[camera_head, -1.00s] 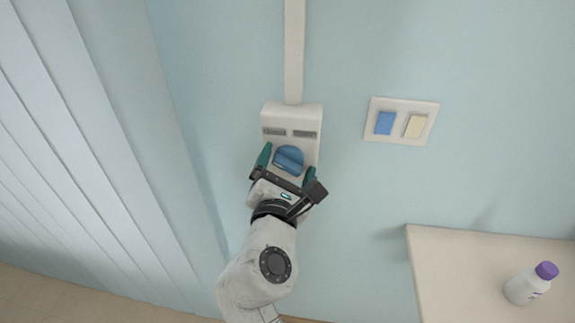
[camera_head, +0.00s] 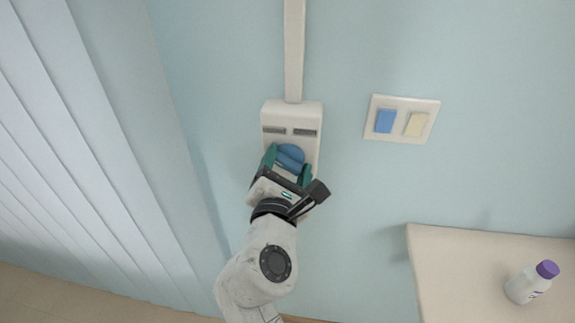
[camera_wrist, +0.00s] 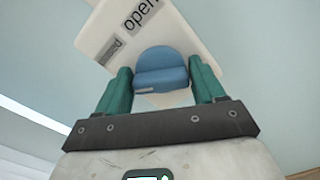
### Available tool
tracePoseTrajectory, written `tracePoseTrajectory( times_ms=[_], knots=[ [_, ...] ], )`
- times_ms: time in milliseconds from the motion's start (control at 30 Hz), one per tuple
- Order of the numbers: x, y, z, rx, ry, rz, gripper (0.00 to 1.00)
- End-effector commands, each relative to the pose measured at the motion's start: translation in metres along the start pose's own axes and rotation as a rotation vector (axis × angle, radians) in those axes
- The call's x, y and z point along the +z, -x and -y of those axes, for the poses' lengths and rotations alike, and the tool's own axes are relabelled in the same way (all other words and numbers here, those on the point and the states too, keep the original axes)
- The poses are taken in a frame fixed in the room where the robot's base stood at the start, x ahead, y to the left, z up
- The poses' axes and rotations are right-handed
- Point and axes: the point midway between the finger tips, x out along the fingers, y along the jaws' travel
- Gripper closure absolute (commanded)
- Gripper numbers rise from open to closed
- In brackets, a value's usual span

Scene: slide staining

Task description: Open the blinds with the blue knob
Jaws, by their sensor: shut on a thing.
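The blue knob (camera_head: 290,156) is on a white wall box (camera_head: 273,116) with two grey labels. In the wrist view the knob (camera_wrist: 160,69) sits between the two green fingers, and one label reads "open"; the other label is harder to read. My gripper (camera_head: 288,163) is shut on the knob, one finger on each side. It also shows in the wrist view (camera_wrist: 162,84). The white vertical blinds (camera_head: 75,150) hang at the left in the head view. The lower part of the box is hidden behind my gripper.
A switch plate (camera_head: 401,101) with one blue and one cream switch is on the wall to the right. A pale table (camera_head: 450,270) with a white, purple-capped bottle (camera_head: 525,287) stands at the lower right. A white conduit (camera_head: 294,50) runs up from the box.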

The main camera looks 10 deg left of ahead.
Motion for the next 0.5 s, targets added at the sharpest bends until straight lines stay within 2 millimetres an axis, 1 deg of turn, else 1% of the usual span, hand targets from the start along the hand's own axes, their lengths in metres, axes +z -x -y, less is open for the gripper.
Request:
tracePoseTrajectory(
  times_ms=[233, 500],
  knots=[
    [-0.0016, -0.0003, 0.003, -0.001, -0.154, 0.001, 0.62],
    [-0.0026, -0.0004, 0.0045, -0.001, -0.405, 0.002, 0.62]
  ],
)
